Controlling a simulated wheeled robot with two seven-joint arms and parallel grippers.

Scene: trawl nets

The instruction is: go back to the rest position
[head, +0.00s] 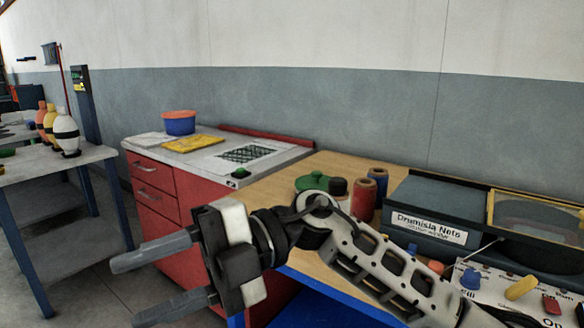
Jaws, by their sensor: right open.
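My right gripper (127,293) is open and empty. Its arm comes in from the lower right, and its two grey fingers point left, in front of the red drawer cabinet (155,170). Nothing shows between the fingers; the floor is seen behind them. My left gripper is not in view.
The cabinet top carries a blue tub (179,123) and yellow cloth (193,144). A table (50,168) with several buoys stands left. Floor between is clear.

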